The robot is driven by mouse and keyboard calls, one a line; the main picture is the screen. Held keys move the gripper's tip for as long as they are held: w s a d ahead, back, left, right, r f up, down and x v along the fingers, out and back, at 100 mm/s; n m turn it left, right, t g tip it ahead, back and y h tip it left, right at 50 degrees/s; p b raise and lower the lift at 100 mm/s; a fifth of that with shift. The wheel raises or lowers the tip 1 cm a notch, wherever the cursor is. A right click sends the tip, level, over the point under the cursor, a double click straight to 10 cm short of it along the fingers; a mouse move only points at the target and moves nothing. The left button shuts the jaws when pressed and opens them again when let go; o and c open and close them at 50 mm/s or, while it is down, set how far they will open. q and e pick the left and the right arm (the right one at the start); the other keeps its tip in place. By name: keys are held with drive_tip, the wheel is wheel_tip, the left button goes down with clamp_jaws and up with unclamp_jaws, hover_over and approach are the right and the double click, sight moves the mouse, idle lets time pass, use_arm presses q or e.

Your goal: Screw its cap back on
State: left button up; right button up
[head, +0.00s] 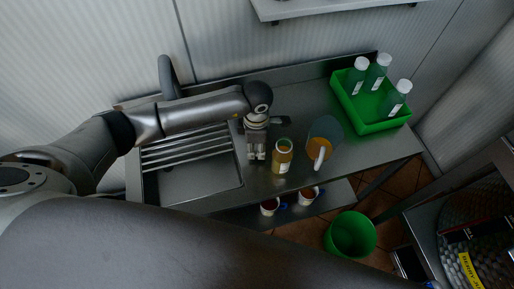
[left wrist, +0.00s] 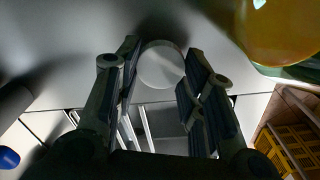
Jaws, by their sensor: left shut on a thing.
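An orange-filled bottle (head: 282,160) stands upright near the front edge of the steel counter. Its mouth shows a pale rim with orange inside, and I see no cap on it. My left gripper (head: 256,154) points down just left of the bottle, apart from it. The bottle's orange side also shows there at the upper right (left wrist: 278,35). My right gripper is not in view.
A jug (head: 323,141) with orange contents stands right of the bottle. A green crate (head: 378,127) holds white-capped bottles (head: 378,72) at the back right. A sink (head: 200,185) lies left. Mugs (head: 270,206) stand on the lower shelf; a green bin (head: 350,236) is on the floor.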

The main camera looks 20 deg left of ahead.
sight(257, 148)
use_arm(q)
wheel_tip(257, 148, up, 8)
drive_tip(key=shift+f+b, duration=0.25)
drive_tip(key=shift+b, duration=0.95)
drive_tip(key=shift+r, duration=0.5)
